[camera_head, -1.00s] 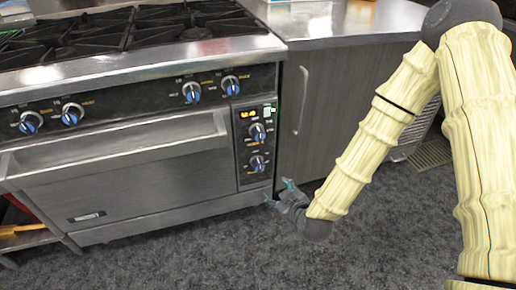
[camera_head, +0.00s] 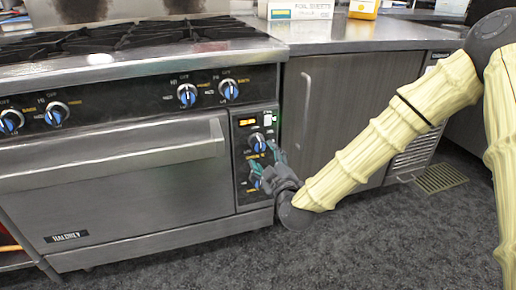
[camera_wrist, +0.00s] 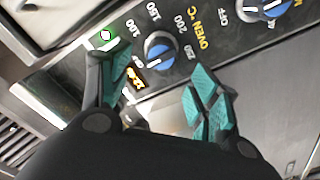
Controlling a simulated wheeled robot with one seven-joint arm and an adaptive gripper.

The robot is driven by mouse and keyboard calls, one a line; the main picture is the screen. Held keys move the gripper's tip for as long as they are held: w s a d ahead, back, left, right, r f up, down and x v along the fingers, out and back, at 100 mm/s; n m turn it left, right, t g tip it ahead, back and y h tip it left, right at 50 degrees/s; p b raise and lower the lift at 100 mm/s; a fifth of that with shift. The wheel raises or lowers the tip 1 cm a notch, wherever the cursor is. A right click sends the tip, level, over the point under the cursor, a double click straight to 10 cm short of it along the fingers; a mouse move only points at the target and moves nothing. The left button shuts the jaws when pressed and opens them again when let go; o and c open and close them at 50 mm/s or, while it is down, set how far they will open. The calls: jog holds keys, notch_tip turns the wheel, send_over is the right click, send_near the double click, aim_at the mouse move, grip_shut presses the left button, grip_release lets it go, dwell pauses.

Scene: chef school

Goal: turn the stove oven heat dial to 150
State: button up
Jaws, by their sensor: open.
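The oven heat dial (camera_head: 257,143) is the upper of two blue-and-black knobs on the stove's right control panel. In the wrist view the dial (camera_wrist: 160,48) is marked "OVEN °C", with 100, 150, 200 and 250 around it. I cannot read its exact setting. My gripper (camera_head: 264,160) is at the panel, in front of and slightly below this dial, partly covering the lower knob. In the wrist view my gripper (camera_wrist: 162,78) is open with teal pads, and the dial shows just beyond the gap between the fingers. Contact is not visible.
An orange display (camera_head: 247,122) and green light (camera_head: 268,119) sit above the dial. Burner knobs (camera_head: 187,95) line the front above the oven door handle (camera_head: 110,150). A grey cabinet (camera_head: 335,110) stands right of the stove. The floor (camera_head: 330,245) in front is clear.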

aim_at(260, 148)
jog(key=b+x, duration=0.2)
jog(key=x, duration=0.6)
jog(key=shift+w+f, duration=0.1)
jog(key=c, duration=1)
